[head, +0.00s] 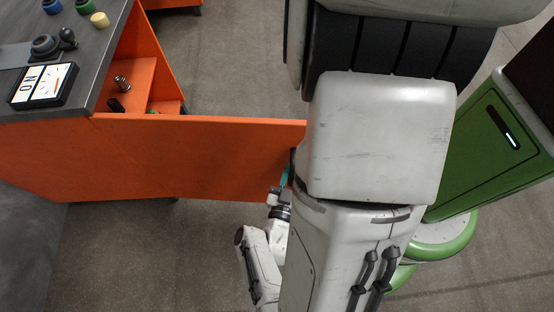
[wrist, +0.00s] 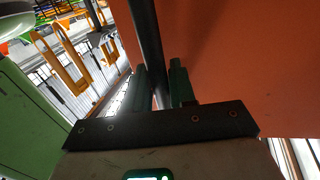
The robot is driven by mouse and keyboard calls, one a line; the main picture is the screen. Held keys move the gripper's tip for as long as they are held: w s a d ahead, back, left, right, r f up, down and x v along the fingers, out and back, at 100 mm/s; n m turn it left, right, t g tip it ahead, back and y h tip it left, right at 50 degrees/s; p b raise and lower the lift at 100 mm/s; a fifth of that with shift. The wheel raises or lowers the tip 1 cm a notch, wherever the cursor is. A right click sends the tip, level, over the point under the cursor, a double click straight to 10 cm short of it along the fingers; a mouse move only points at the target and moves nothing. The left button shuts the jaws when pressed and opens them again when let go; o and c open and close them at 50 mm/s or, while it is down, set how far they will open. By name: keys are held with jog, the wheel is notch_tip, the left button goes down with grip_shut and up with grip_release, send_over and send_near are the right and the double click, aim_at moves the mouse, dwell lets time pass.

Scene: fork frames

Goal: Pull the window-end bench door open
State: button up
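The orange bench door (head: 200,155) stands swung out from the near corner of the bench (head: 90,75), roughly at a right angle to its open side. Its free end reaches my arm. In the wrist view the door (wrist: 240,60) fills the right side, and a dark bar handle (wrist: 147,35) runs along its edge. My gripper (wrist: 160,80) has one finger on each side of the handle and looks closed on it. In the head view my gripper (head: 285,178) is at the door's free end, mostly hidden by my arm.
Inside the open bench, an orange shelf (head: 135,85) holds a coil spring (head: 122,82) and small dark parts. Grey floor (head: 160,250) below the door is clear.

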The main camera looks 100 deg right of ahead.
jog(key=shift+o, duration=1.2)
jog(key=v, duration=1)
jog(key=shift+w+a+b, duration=0.2)
jog(key=shift+a+b, duration=0.15)
jog(key=shift+b, duration=0.1)
